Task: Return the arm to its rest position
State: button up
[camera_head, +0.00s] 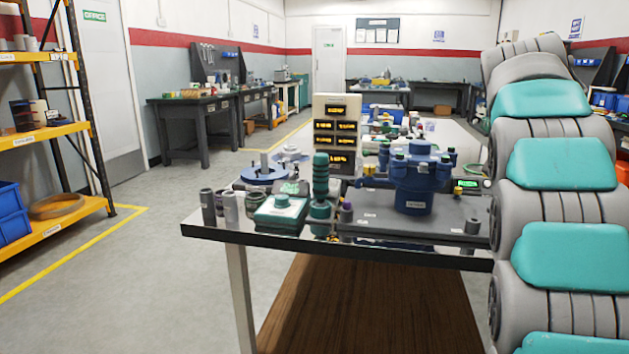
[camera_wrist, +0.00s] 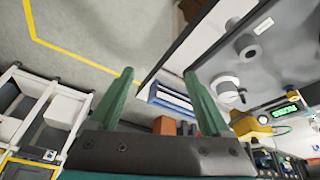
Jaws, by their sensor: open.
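My gripper (camera_wrist: 159,73) shows in the wrist view with its two green fingers spread apart. Nothing is between them. Past the fingers, the wrist view shows the floor (camera_wrist: 90,45), a table edge and, at the right, grey fittings and a green-lit display (camera_wrist: 278,112). In the head view my arm (camera_head: 556,165), grey with teal covers, rises along the right side, beside the test table (camera_head: 215,229). My gripper is out of the head view.
The table holds a blue lidded vessel (camera_head: 414,182), a stack of amber displays (camera_head: 336,138), a green-topped box (camera_head: 281,212) and several small fittings. A yellow shelf rack (camera_head: 48,135) stands at left. The floor (camera_head: 165,265) between rack and table is clear.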

jog(key=s+a+f+n+g+y, duration=0.1)
jog(key=s+a+f+n+y, duration=0.1)
jog(key=s+a+f+n, duration=0.5)
jog(key=s+a+f+n+g+y, duration=0.1)
jog(key=s+a+f+n, duration=0.7)
jog(key=s+a+f, duration=0.9)
jog(key=s+a+y, duration=0.1)
jog(key=s+a, duration=0.1)
jog(key=s, duration=0.6)
jog(key=shift+s+a+f, duration=0.35)
jog(key=shift+s, duration=0.05)
